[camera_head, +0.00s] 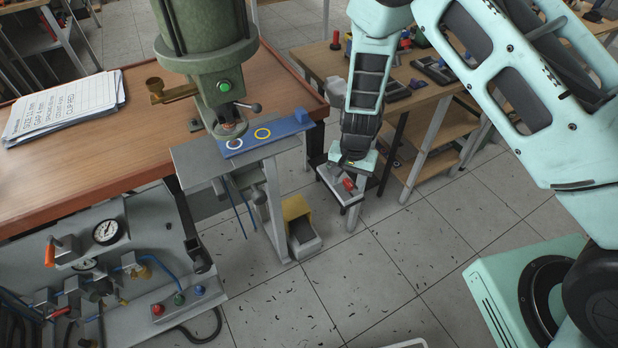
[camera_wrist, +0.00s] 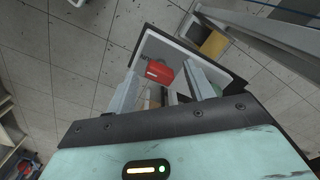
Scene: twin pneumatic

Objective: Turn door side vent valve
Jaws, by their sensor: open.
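An orange-handled valve (camera_head: 50,252) sits left of the upper gauge. I cannot tell which fitting is the door side vent valve. My gripper (camera_head: 348,183) points down at the centre, well right of the panel, over a small tray (camera_head: 352,199). In the wrist view my gripper (camera_wrist: 163,84) has its fingers apart. A red part (camera_wrist: 159,73) shows between them on the tray. Contact with the fingers cannot be told.
A green press (camera_head: 205,50) stands over a blue plate (camera_head: 290,125) beside the wooden table (camera_head: 60,170). A workbench (camera_head: 320,62) with parts stands behind my arm. Floor at centre front is mostly clear, with scattered shavings.

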